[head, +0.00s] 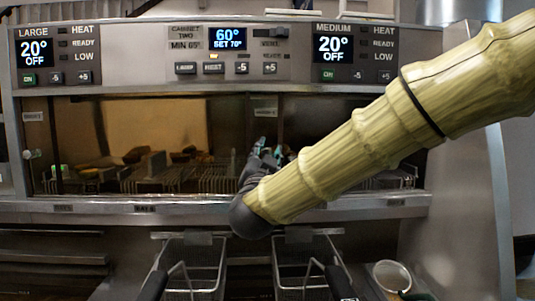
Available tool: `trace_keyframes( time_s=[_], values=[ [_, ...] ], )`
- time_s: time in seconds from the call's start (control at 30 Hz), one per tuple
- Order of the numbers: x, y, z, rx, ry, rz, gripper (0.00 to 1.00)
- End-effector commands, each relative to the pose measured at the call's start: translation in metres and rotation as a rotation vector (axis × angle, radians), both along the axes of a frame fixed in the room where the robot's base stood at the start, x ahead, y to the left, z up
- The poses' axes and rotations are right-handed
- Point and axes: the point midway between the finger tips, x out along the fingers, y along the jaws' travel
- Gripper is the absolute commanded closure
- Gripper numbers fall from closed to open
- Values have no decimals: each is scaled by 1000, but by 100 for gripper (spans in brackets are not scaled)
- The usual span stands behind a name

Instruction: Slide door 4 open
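The cabinet has dark glass sliding doors below the control panels. The left glass pane (130,125) and the right glass pane (335,115) meet near a dark upright in the middle. Small labels sit on the frame and sill, but they are too small to read, so I cannot tell which door is number 4. My gripper (267,147) is in front of the glass by the middle upright. Its fingers are small and dark, and whether they touch the door is unclear. My arm covers the lower right part of the glass.
Control panels (228,62) run above the doors. A sill (120,210) runs below them. Two wire fry baskets (192,270) with dark handles hang in front, below the sill. A round metal container (391,276) stands at lower right. A steel side panel (460,230) bounds the right.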

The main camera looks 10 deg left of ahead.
Motion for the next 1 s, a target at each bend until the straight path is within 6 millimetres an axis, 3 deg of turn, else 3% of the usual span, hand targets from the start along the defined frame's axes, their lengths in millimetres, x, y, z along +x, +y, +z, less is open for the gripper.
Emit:
trace_keyframes(
  time_s=[0.6,1.0],
  values=[
    [-93,-9,-34,-2,1,1,68],
    [-105,-11,-39,-1,1,0,68]
  ],
)
